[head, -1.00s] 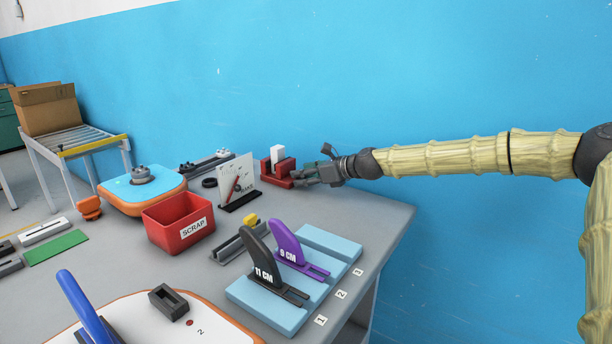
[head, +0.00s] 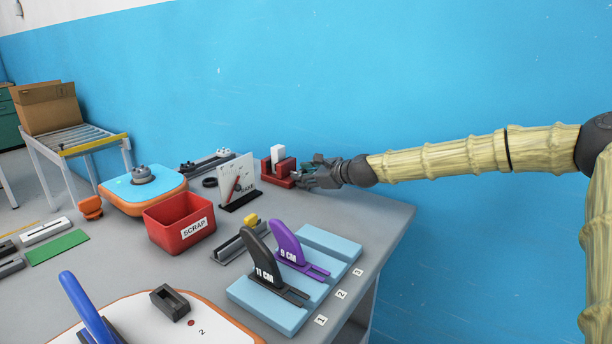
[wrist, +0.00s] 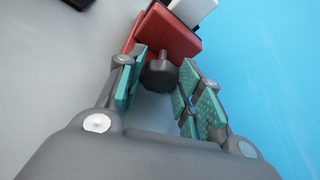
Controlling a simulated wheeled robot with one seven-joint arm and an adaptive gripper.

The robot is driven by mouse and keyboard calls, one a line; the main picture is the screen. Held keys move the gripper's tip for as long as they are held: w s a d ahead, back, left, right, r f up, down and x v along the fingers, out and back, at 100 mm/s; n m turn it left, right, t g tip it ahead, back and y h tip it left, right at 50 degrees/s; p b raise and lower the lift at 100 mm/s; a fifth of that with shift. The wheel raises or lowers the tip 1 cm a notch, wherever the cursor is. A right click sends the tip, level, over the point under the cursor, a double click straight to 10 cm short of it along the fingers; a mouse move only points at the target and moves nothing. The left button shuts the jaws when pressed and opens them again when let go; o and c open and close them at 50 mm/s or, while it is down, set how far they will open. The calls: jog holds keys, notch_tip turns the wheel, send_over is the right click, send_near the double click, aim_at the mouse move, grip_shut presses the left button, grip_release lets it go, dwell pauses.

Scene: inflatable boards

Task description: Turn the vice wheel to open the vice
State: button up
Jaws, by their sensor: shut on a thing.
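The red vice (head: 283,182) stands at the back right of the bench, near the blue wall. A white block (head: 277,153) stands upright in it. In the wrist view the red vice body (wrist: 168,36) and part of the white block (wrist: 194,8) show at the top. The dark grey vice wheel (wrist: 160,74) sits between the teal finger pads. My gripper (head: 308,173) is at the right side of the vice, shut on the wheel. In the head view my fingers hide the wheel. The exact pad contact is hard to see.
A white board (head: 236,177) on a dark stand is just left of the vice. A red SCRAP bin (head: 180,226) and a blue rack (head: 323,242) with purple and black handled pieces stand nearer. Bare grey bench lies in front of my gripper.

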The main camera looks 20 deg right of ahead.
jog(key=shift+o, duration=0.2)
jog(key=n+t+h+b, duration=0.1)
jog(key=n+b, duration=0.1)
jog(key=n, duration=0.1)
jog(key=shift+s+t+b, duration=0.1)
jog(key=shift+t+b, duration=0.3)
